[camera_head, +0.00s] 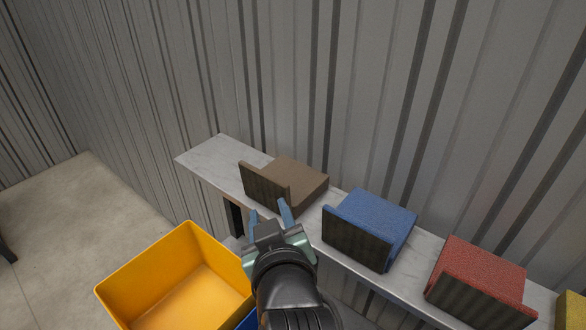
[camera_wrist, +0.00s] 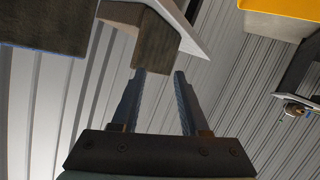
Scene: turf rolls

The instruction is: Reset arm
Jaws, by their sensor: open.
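My gripper (camera_head: 270,212) is open and empty in the head view, in front of the shelf between the brown and blue pieces. In the wrist view its two fingers (camera_wrist: 158,88) stand apart with nothing between them. The brown turf piece (camera_head: 302,180) sits on the shelf just beyond my fingertips. A dark block (camera_wrist: 150,38), which may be this piece, shows past the fingertips in the wrist view. My arm runs up from the bottom edge of the head view.
A narrow grey shelf (camera_head: 222,160) runs along the corrugated wall. It bears a blue (camera_head: 380,215), a red (camera_head: 485,270) and a yellow piece (camera_head: 570,312) to the right. An empty-looking yellow bin (camera_head: 190,295) stands left of my arm. The floor at left is mostly clear.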

